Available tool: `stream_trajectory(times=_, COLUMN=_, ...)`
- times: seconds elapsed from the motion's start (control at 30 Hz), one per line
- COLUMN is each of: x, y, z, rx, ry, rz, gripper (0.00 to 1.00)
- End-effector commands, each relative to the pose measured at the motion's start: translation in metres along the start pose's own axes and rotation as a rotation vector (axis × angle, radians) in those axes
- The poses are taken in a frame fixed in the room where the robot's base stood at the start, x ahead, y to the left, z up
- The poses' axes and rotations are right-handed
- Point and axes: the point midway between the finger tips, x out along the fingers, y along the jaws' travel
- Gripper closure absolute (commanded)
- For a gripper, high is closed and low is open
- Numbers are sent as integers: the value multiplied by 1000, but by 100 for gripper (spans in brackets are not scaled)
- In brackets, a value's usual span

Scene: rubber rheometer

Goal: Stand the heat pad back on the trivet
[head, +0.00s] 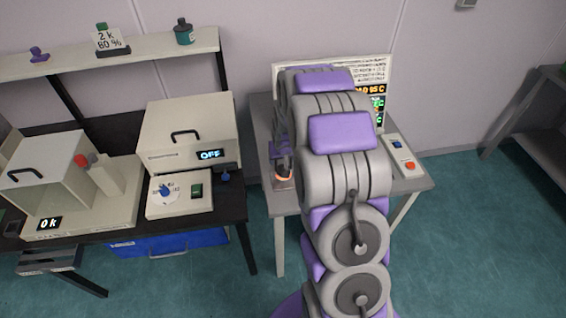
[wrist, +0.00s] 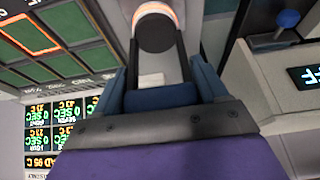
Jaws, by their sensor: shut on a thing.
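The heat pad, a dark round grip with a glowing orange ring and a pale part beyond it, shows at the top of the wrist view (wrist: 155,32). My gripper (wrist: 157,50) is shut on its dark grip, one finger on each side. In the head view my gripper (head: 283,163) is at the left side of the grey table, with the pad's orange ring (head: 283,178) just below it. My arm hides much of the table. I cannot make out the trivet, nor tell whether the pad touches anything beneath it.
A panel of green squares (wrist: 65,30), one outlined in orange, lies left of the pad in the wrist view. A lit screen (head: 377,95) stands at the table's back. A control box (head: 403,155) sits at right. The oven reading OFF (head: 190,125) stands on the left bench.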

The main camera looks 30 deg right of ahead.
Motion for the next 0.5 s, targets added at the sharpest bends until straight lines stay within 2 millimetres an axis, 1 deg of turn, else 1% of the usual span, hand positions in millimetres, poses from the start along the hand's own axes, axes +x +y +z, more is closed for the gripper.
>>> stream_trajectory(times=0.03, x=9, y=0, z=4, rx=0, ry=0, rz=0, gripper=100)
stream_trajectory(times=0.13, x=19, y=0, z=8, rx=0, ry=0, rz=0, gripper=100)
stream_trajectory(times=0.5, x=21, y=0, z=9, rx=0, ry=2, rz=0, gripper=100)
